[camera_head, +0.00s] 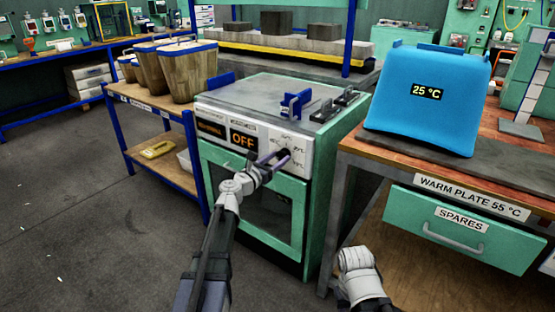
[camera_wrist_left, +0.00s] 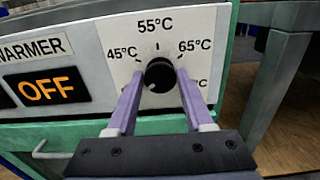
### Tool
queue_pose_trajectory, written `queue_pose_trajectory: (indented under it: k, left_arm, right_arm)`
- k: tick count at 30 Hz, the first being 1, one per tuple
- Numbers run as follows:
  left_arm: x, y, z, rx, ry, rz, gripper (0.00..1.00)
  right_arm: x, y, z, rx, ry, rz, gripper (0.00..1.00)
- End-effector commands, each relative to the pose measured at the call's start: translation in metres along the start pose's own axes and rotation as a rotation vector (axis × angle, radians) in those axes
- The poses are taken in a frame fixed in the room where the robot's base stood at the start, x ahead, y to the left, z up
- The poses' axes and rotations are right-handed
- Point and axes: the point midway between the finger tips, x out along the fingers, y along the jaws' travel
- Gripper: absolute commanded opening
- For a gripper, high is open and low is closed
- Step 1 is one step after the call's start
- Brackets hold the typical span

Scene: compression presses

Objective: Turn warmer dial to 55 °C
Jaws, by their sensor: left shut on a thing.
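The warmer (camera_head: 262,225) is a green cabinet with a white control panel and a grey top. Its display (camera_head: 243,138) reads OFF, as it does in the left wrist view (camera_wrist_left: 48,88). The black round dial (camera_wrist_left: 160,74) sits on the panel below the 55°C mark (camera_wrist_left: 155,26), with 45°C to its left and 65°C to its right. A small white mark on the dial is at its lower left. My left gripper (camera_head: 283,157) has its purple fingers on either side of the dial, shut on it. My right gripper's fingers are not in view.
A workbench (camera_head: 400,155) stands to the right, with a blue cover (camera_head: 425,105) showing 25 °C and a label reading WARM PLATE 55 °C. A blue-framed shelf (camera_head: 155,112) with wooden buckets stands to the left. The floor (camera_head: 90,220) at left is open.

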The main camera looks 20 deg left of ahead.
Motion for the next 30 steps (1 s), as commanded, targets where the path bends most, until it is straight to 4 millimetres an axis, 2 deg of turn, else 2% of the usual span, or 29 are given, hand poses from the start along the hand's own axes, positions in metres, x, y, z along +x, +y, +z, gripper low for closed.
queue_pose_trajectory:
  k: [8, 30]
  left_arm:
    - [-0.0002, -0.0007, -0.0001, 0.126, 0.0, 0.0, 0.0]
    - [-0.0003, -0.0036, -0.0017, 0.817, 0.0, 0.0, 0.0]
  right_arm:
    - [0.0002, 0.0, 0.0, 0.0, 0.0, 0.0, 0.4]
    - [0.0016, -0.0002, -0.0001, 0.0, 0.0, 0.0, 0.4]
